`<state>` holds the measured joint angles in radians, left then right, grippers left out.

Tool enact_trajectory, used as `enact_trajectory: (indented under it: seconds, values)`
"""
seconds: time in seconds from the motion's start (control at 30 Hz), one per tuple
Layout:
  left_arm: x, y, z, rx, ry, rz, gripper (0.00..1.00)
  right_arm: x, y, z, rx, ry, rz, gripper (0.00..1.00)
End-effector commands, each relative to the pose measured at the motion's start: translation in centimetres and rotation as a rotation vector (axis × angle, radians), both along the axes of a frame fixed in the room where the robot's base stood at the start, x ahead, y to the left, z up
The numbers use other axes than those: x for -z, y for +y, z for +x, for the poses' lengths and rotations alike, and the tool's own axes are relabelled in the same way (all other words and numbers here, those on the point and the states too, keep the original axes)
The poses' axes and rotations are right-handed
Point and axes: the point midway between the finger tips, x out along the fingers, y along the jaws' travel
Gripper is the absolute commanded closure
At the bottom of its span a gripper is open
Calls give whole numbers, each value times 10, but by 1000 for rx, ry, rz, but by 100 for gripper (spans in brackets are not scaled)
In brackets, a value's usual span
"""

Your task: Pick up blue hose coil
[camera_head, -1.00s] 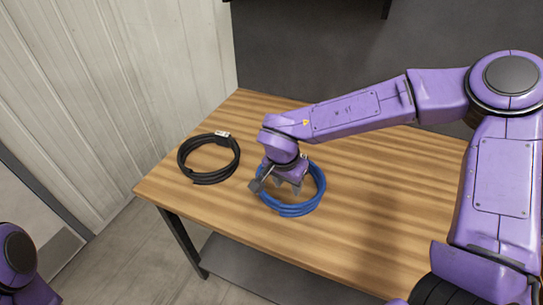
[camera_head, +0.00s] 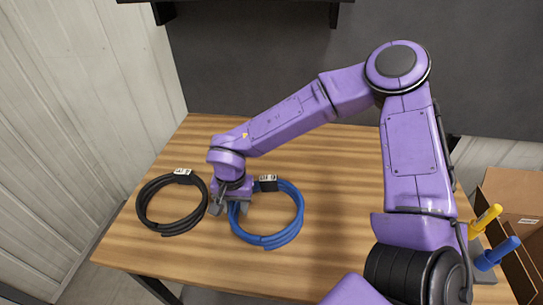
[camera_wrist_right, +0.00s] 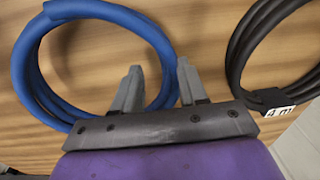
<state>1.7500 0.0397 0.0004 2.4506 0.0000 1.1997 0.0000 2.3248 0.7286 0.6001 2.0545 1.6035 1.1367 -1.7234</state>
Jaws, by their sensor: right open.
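The blue hose coil (camera_head: 290,226) lies flat on the wooden table, with a dark tag at its back edge. It also shows in the right wrist view (camera_wrist_right: 38,88) at the left. My right gripper (camera_head: 230,208) is over the left side of the blue coil. In the right wrist view my right gripper (camera_wrist_right: 158,88) is open, its two grey fingers spread on either side of the coil's near rim. No hose is clearly gripped; whether the fingers touch it I cannot tell. My left gripper is not in view.
A black hose coil (camera_head: 143,205) with a white-labelled tag lies just left of my right gripper; it also shows in the right wrist view (camera_wrist_right: 243,50). A cardboard box (camera_head: 512,200) and yellow (camera_head: 487,217) and blue (camera_head: 498,253) handles are at the right. The table's middle (camera_head: 345,190) is clear.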

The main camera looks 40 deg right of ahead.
Motion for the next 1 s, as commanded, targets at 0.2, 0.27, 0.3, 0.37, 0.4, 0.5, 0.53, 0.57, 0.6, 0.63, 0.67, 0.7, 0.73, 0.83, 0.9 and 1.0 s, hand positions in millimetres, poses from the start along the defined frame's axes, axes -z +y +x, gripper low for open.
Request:
enact_trajectory:
  seconds: [0.2,0.27,0.3,0.37,0.4,0.5,0.53,0.57,0.6,0.63,0.67,0.7,0.73,0.83,0.9,1.0]
  values:
    - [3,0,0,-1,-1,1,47,29,-10,-1,7,31,-21,55]
    - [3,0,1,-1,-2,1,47,30,-10,-1,4,29,-20,55]
    - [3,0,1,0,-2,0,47,30,-11,-1,3,29,-19,52]
    - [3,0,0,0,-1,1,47,30,-10,0,3,27,-21,72]
    - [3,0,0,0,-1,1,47,29,-10,0,4,26,-21,85]
    - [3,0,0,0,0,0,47,29,-10,-1,5,28,-21,99]
    - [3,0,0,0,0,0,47,29,-10,-1,5,28,-21,99]
    - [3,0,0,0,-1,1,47,29,-10,-1,5,29,-21,99]
    - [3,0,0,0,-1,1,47,29,-9,-1,5,29,-21,99]
    - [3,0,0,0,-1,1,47,29,-9,-1,5,29,-21,99]
    - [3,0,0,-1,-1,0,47,29,-9,-1,4,29,-21,99]
    - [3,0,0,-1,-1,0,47,29,-9,-1,3,28,-20,99]
    - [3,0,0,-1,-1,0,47,28,-8,-1,2,27,-19,99]
    - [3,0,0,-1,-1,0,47,28,-7,0,1,27,-19,99]
    - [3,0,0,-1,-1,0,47,28,-7,0,0,27,-18,99]
    - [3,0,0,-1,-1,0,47,25,-7,0,0,27,-17,99]
